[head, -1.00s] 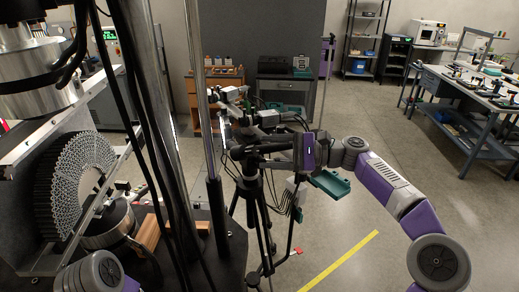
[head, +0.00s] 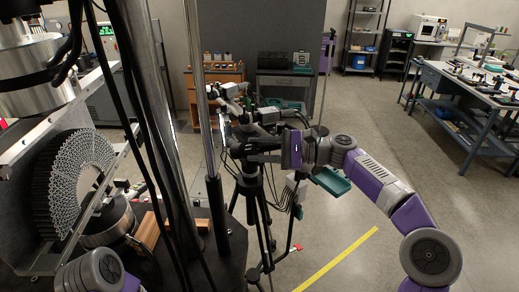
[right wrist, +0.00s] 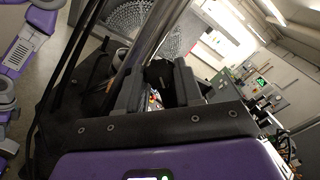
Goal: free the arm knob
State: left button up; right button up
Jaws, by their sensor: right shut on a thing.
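The arm knob (right wrist: 158,73) shows in the right wrist view as a dark rounded knob between my fingers. In the head view it is mostly lost against the black tripod head. My right gripper (right wrist: 158,88) is shut on it, with one finger on each side. In the head view the right gripper (head: 250,153) reaches in from the right at the top of the black tripod (head: 265,225). Cameras (head: 268,116) sit on arms above the tripod head. Of my left arm only a link shows at the bottom left; its gripper is out of view.
A test machine with a lattice specimen (head: 75,180), vertical columns and hanging black cables stands left of the tripod. A cable bundle (head: 283,192) and a teal tray (head: 331,181) hang near the tripod. Open floor with a yellow stripe (head: 335,260) lies to the right.

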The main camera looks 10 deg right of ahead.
jog(key=shift+w+r+n+g+h+p, duration=0.15)
jog(key=shift+n+g+h+p, duration=0.25)
jog(key=shift+n+p, duration=0.75)
jog(key=shift+s+r+n+g+h+p, duration=0.1)
jog(key=shift+r+n+g+h+p, duration=0.15)
jog(key=shift+n+g+p, duration=0.85)
jog(key=shift+w+r+n+t+h+p, duration=0.1)
jog(key=shift+n+h+p, duration=0.35)
jog(key=shift+p, duration=1.3)
jog(key=shift+f+n+g+h+p, duration=0.15)
jog(key=shift+n+g+h+p, duration=0.25)
jog(key=shift+n+p, duration=0.85)
jog(key=o, duration=1)
jog(key=shift+o, duration=0.2)
jog(key=shift+d, duration=0.1)
jog(key=v, duration=0.7)
jog(key=shift+d, duration=0.15)
